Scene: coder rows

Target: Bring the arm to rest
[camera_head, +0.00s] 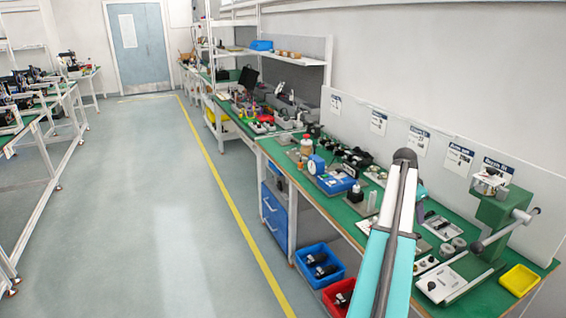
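My arm rises from the bottom edge, right of centre, in the head view. Its teal and grey links end at a dark rounded joint in front of the green workbench (345,212). A small teal part shows just right of the links and may be more of my arm. I cannot make out my gripper or its fingers, so I cannot tell whether it holds anything.
The bench carries a blue device (338,181), a green press (497,222) with a lever, and a yellow tray (519,280). A blue bin (320,266) and red bin (339,297) sit below its front edge. The aisle floor (160,200) is clear.

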